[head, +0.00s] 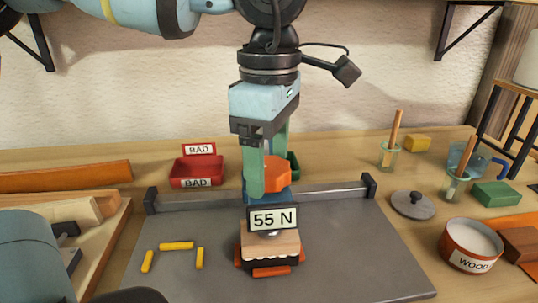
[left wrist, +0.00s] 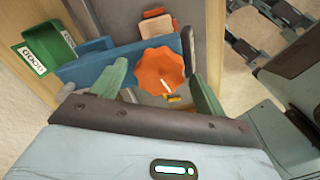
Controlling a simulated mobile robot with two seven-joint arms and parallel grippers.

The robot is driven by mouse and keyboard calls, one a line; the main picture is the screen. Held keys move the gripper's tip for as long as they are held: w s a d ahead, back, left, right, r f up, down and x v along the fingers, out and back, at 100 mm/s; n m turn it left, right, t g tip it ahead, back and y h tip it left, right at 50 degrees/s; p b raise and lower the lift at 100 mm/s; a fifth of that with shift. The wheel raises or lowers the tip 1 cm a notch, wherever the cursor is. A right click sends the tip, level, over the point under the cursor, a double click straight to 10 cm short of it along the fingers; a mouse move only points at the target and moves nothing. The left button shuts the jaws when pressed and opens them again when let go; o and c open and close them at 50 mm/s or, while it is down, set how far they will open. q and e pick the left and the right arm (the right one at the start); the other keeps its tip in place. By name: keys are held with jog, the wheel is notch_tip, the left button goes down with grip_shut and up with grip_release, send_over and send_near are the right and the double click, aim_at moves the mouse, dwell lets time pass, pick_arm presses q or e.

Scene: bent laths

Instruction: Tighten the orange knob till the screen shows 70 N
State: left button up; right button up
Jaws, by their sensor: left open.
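The orange knob (head: 270,180) is lobed and sits on top of a blue clamp behind the screen. The screen (head: 273,218) reads 55 N. My left gripper (head: 268,183) points down over the knob, and its near green finger hides part of it. In the left wrist view the knob (left wrist: 160,70) shows a white mark and lies between the two open green fingers (left wrist: 160,88), with gaps on both sides. The blue clamp (left wrist: 105,64) extends left of it. Below the screen is a wooden block (head: 271,245) with orange parts under it. My right gripper is not in view.
A grey board (head: 345,255) with a metal rail holds several yellow sticks (head: 176,246) at left. A red BAD tray (head: 190,172) and a green bin (left wrist: 45,50) stand behind. Wooden laths lie left; a WOOD pot (head: 470,247), grey lid (head: 413,204) and jars are right.

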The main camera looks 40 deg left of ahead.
aim_at(269, 165)
pick_arm(q)
jog(key=shift+r+p, duration=0.45)
jog(key=shift+r, duration=3.5)
